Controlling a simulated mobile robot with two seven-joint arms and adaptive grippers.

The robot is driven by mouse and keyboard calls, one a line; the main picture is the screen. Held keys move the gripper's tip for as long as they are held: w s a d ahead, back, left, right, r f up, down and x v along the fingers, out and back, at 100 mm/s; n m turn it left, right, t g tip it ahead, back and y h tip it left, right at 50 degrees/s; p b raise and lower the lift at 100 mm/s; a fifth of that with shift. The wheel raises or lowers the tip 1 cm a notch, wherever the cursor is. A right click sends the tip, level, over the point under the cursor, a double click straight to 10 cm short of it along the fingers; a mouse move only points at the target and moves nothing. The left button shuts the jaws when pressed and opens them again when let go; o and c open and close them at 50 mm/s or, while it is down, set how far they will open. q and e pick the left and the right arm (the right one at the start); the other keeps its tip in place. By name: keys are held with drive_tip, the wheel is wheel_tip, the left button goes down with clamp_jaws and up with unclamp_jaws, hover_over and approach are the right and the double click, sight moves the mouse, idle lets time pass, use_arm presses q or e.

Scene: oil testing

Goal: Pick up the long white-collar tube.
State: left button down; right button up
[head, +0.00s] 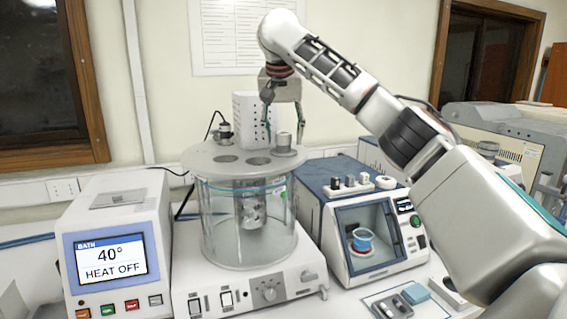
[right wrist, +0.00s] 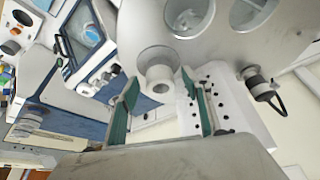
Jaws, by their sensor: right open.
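A pale, round-collared tube top (head: 283,141), which looks like the white-collar tube, stands upright in the lid of the glass bath (head: 215,158). Its lower part is hidden by the lid, so I cannot tell its length. The collar also shows in the right wrist view (right wrist: 159,76). My right gripper (head: 284,132) points down over it, open and empty. In the right wrist view the green-lined fingers (right wrist: 160,82) stand apart on either side of the collar. I cannot tell whether either finger touches it. My left gripper is not in view.
The lid has open holes (head: 258,161) and a dark-capped fitting (head: 224,131). A white perforated box (head: 250,112) stands close behind. A blue-topped machine (head: 370,235) is to the right, with several small pieces on top. A bath controller (head: 113,245) reading 40° HEAT OFF is at left.

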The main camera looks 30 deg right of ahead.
drive_tip(key=shift+w+d+f, duration=0.2)
drive_tip(key=shift+f, duration=0.3)
clamp_jaws()
